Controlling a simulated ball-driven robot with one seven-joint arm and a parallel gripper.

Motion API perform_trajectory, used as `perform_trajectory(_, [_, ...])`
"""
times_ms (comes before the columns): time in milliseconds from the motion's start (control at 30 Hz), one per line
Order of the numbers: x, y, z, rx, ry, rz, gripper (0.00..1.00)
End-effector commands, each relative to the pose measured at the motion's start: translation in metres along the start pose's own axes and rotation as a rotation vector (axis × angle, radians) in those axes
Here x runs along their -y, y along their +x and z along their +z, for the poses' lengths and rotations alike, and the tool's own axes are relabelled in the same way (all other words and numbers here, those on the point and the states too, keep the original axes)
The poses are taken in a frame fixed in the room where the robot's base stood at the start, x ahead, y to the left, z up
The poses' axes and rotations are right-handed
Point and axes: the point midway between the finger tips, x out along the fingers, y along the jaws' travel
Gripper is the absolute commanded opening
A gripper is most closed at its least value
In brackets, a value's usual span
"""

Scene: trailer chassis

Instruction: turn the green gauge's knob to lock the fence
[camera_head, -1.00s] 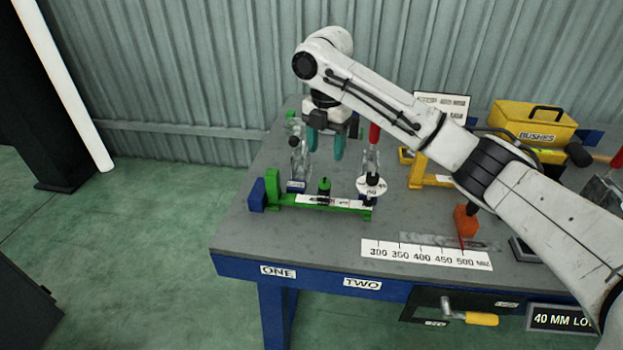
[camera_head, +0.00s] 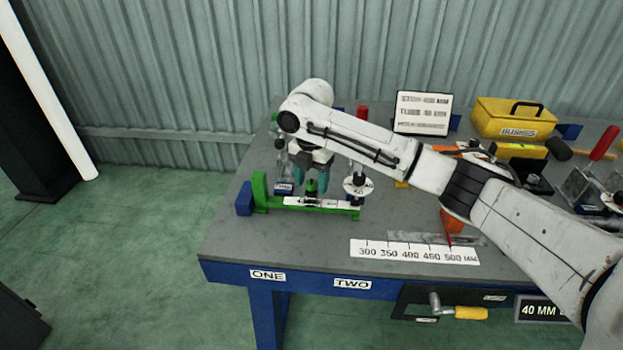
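The green gauge (camera_head: 262,190) lies near the left front of the bench, with a white marked strip along its bar and a blue block (camera_head: 244,198) at its left end. A small green and black knob (camera_head: 311,187) stands upright mid-bar. At the gauge's right end is a white disc (camera_head: 358,188) with a black top. My gripper (camera_head: 311,184) points down with its teal fingers apart, one on either side of the mid-bar knob. I cannot tell whether they touch it. I cannot tell which part is the fence.
A white scale strip (camera_head: 415,252) lies near the bench's front edge. A yellow bushes box (camera_head: 512,118) and a printed sign (camera_head: 422,113) stand at the back. My arm crosses above the bench's right half. A crank with a yellow handle (camera_head: 470,313) is on the front.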

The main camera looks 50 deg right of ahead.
Motion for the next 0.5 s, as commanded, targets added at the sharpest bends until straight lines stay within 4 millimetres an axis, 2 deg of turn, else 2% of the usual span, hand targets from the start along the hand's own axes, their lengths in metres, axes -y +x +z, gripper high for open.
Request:
perform_trajectory(67, [0.0,-0.0002,0.0,0.0,0.0,0.0,0.49])
perform_trajectory(500, [-0.0001,-0.0006,0.0001,0.0,0.0,0.0,0.07])
